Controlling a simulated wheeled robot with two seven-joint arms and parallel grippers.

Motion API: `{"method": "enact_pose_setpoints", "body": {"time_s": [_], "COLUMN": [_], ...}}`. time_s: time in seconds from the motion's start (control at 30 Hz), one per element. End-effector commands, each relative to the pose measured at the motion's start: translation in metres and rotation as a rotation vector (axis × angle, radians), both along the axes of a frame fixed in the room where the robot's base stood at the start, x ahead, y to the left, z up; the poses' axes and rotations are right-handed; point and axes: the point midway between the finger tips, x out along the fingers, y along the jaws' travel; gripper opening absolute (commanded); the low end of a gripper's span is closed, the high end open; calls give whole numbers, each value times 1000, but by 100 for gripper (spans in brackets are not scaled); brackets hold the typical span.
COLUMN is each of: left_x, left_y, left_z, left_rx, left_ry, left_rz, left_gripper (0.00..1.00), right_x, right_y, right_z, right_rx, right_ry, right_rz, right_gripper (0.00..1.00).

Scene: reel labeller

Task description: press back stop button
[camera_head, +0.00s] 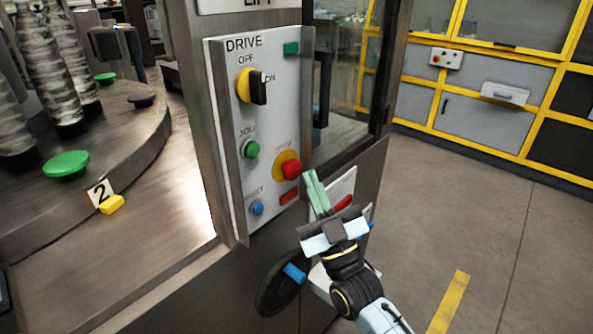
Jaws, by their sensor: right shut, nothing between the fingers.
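The drive control panel (228,140) is a light plate on the machine's metal post. A red stop button (291,169) on a yellow round base sits at its lower right. My right gripper (311,178) comes up from the lower right, with its green fingers shut and empty. The fingertips appear just right of and slightly below the red button. I cannot tell whether they touch it. My left gripper is not in view.
Beside the red button are a green button (251,149), a blue button (257,207) and a yellow-and-black rotary switch (250,86). A black handwheel (275,290) sits below. A round metal table (120,170) stands at left. Open floor lies at right.

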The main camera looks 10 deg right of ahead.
Motion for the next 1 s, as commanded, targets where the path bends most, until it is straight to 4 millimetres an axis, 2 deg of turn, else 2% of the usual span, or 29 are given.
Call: {"method": "enact_pose_setpoints", "body": {"time_s": [1.0], "left_x": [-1], "left_y": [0], "left_z": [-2], "left_rx": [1], "left_ry": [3], "left_rz": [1], "left_gripper": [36], "right_x": [8], "right_y": [6], "right_z": [0], "right_rx": [0], "right_ry": [0], "right_rz": [0], "right_gripper": [0]}}
